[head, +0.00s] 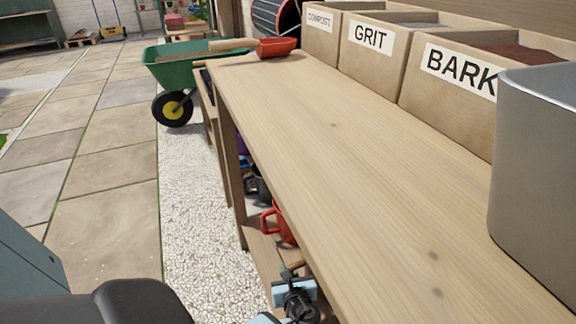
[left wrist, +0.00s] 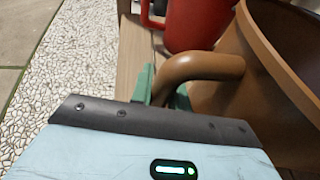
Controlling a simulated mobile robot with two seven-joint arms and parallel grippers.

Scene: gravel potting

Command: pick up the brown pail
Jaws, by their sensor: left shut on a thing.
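The brown pail (left wrist: 265,75) fills the right side of the left wrist view, and its thick curved handle (left wrist: 205,66) sticks out towards the left. My left gripper (left wrist: 160,85) is shut on this handle, with green fingers on either side of its end. In the head view my left gripper (head: 292,275) is low beside the front edge of the bench, by the lower shelf. The bench top hides the brown pail there. My right gripper is in neither view.
A red pail (head: 272,222) stands on the lower shelf (head: 262,258), close to the brown pail. The wooden bench top (head: 340,160) overhangs the shelf. A grey metal bin (head: 535,170) stands on it at right. White pebbles (head: 200,220) and paving lie left.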

